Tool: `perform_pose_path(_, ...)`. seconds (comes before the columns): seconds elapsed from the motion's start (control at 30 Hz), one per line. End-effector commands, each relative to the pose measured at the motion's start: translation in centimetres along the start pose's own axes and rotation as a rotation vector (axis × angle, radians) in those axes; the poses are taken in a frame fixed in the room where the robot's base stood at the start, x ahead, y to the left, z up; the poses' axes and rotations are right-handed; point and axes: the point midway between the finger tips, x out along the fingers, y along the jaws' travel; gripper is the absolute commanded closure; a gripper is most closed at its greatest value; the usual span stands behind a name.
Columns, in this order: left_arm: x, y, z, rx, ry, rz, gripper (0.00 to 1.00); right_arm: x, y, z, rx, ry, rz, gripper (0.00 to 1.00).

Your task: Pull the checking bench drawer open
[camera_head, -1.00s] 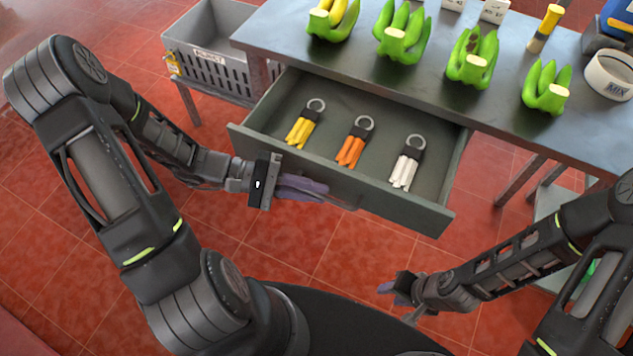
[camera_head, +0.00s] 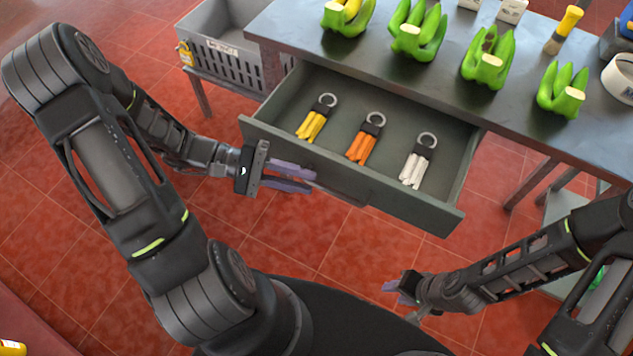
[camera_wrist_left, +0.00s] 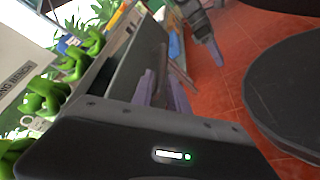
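The checking bench (camera_head: 340,50) is a grey metal table across the back. Its drawer (camera_head: 385,190) is pulled well out, with the inside showing. Inside lie a yellow bundle (camera_head: 312,124), an orange bundle (camera_head: 361,146) and a white bundle (camera_head: 412,170), each with a ring. My left gripper (camera_head: 314,180) is open and empty, its two purple fingers apart, close in front of the drawer front. Its fingers also show in the left wrist view (camera_wrist_left: 163,92), beside the dark drawer front (camera_wrist_left: 138,62). My right gripper (camera_head: 398,290) is low, away from the drawer; its finger gap is unclear.
A grey crate (camera_head: 225,60) stands left of the drawer. Red tiled floor in front is clear.

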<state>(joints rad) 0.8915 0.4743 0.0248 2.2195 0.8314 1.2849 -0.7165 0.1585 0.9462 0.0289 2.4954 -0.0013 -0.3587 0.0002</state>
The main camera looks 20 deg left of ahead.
Motion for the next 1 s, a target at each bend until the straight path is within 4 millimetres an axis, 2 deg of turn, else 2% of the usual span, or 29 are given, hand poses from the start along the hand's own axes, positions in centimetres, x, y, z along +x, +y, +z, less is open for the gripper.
perform_pose_path(0.1,-1.9,-0.1,-0.1,0.002,0.004,-0.001,0.8,0.2,0.1,0.0,0.0,0.0,0.0,0.64)
perform_pose_path(0.27,-3.1,0.0,0.0,0.0,0.001,-0.001,0.8,0.3,0.1,0.0,0.0,0.0,0.0,0.64)
perform_pose_path(1.0,-3.2,0.0,0.0,0.0,0.0,-0.001,0.8,0.2,0.1,0.0,0.0,0.0,0.0,0.64)
